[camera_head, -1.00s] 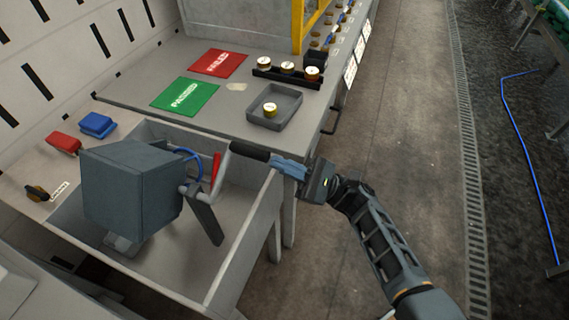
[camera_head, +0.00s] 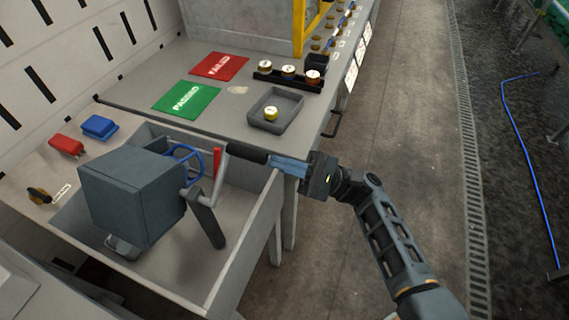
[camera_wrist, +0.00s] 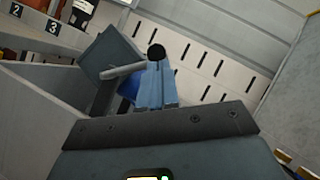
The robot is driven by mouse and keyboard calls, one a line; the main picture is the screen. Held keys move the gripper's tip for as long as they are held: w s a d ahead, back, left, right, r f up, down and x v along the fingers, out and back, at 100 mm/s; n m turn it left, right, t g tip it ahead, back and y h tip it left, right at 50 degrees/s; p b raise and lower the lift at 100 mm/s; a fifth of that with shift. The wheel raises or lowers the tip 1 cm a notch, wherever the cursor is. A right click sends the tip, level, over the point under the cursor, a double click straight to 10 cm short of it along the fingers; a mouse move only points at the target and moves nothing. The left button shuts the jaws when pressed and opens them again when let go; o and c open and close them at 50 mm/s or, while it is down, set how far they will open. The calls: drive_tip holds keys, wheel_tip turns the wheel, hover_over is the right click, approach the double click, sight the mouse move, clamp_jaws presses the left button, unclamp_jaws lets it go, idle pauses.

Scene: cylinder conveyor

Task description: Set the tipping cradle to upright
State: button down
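The tipping cradle (camera_head: 130,195) is a dark grey box in an open-topped grey bay, and its body sits slightly tilted in the head view. A crank with a black grip (camera_head: 245,152) sticks out on its right side. My gripper (camera_head: 289,167) has light blue fingers closed around the right end of this grip. In the wrist view the fingers (camera_wrist: 156,88) lie close together, with the grip's black round end (camera_wrist: 156,51) at their tips. A red lever (camera_head: 217,163), a dark grey lever (camera_head: 207,222) and a blue handwheel (camera_head: 188,160) are beside the crank. The cradle's inside is hidden.
A counter behind carries a green PASSED mat (camera_head: 187,98), a red FAILED mat (camera_head: 219,66), a grey tray (camera_head: 254,117) with one cylinder, and a black rack (camera_head: 276,81) with cylinders. Red and blue blocks (camera_head: 99,127) and a black-and-orange knob (camera_head: 39,195) lie left.

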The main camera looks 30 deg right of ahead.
drive_tip(key=shift+s+a+r+n+g+h+p, duration=1.4)
drive_tip(key=shift+s+a+r+n+g+p, duration=1.6)
drive_tip(key=shift+n, duration=3.5)
drive_tip(key=s+a+f+n+h+b, duration=0.2)
drive_tip(key=s+a+n+h, duration=0.3)
drive_tip(key=a, duration=0.5)
drive_tip(key=shift+s+n+h, duration=0.25)
drive_tip(key=shift+n+h, duration=0.15)
drive_tip(key=shift+n, duration=0.4)
drive_tip(key=shift+s+a+f, duration=0.15)
drive_tip(key=shift+s+f, duration=0.05)
drive_tip(key=shift+f, duration=0.15)
drive_tip(key=shift+r, duration=0.1)
